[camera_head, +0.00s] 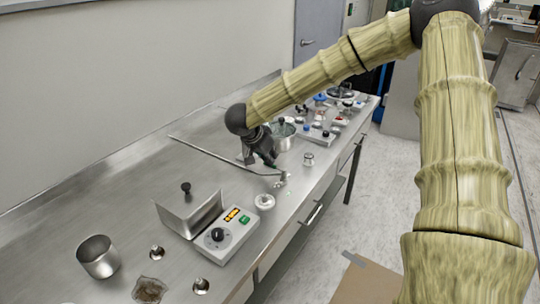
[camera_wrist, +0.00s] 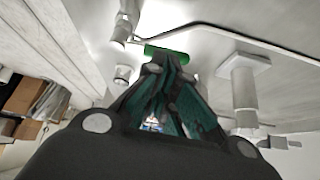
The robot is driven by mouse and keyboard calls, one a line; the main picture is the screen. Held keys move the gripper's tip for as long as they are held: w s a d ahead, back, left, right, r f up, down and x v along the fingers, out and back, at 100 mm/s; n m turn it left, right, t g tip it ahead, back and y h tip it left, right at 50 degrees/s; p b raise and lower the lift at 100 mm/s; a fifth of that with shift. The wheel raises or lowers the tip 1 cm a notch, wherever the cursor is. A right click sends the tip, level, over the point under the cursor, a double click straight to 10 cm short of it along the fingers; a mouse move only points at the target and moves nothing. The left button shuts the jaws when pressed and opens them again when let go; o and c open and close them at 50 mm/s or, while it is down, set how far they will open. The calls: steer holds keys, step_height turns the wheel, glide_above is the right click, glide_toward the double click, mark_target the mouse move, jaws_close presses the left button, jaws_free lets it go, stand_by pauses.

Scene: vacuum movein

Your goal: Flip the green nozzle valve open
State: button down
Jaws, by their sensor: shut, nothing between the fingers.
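The green nozzle valve (camera_wrist: 166,51) shows in the wrist view as a short green bar beside a metal pipe fitting (camera_wrist: 122,32). My gripper (camera_wrist: 168,68) is shut, with its dark fingertips right at the near side of the green bar and partly covering it. I cannot tell whether they touch it. In the head view my gripper (camera_head: 271,163) points down over the steel counter, close to a small metal fitting (camera_head: 281,180). The green bar cannot be made out clearly there.
A steel bowl (camera_head: 283,138) stands just behind my gripper, and several small items (camera_head: 322,118) crowd the far end. The counter's left side is mostly clear.

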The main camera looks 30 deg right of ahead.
steer(key=shift+d+r+m+p, duration=0.15)
steer(key=shift+m+p, duration=0.15)
steer(key=shift+p, duration=0.3)
steer(key=m+g+p, duration=0.1)
steer(key=p, duration=0.1)
steer(key=d+m+g+p, duration=0.1)
steer(key=m+p, duration=0.1)
steer(key=shift+w+d+r, duration=0.15)
steer(key=shift+w, duration=0.1)
steer(key=d+m+g+p, duration=0.1)
steer(key=p, duration=0.1)
steer(key=m+g+p, duration=0.1)
steer(key=m, duration=0.1)
steer(key=shift+d+p, duration=0.4)
steer(key=m, duration=0.1)
steer(key=d+m+g+p, duration=0.1)
steer(key=m+g+y+p, duration=0.1)
steer(key=m, duration=0.1)
steer(key=shift+s+d+f, duration=0.25)
steer(key=shift+s+d, duration=0.05)
steer(key=m, duration=0.1)
steer(key=s+d+m+g+y, duration=0.1)
steer(key=m, duration=0.1)
steer(key=m+y, duration=0.1)
steer(key=shift+s+d+g+p, duration=0.15)
steer(key=shift+d+g+p, duration=0.1)
steer(key=shift+g+p, duration=0.15)
steer(key=shift+f, duration=0.1)
steer(key=shift+a, duration=0.2)
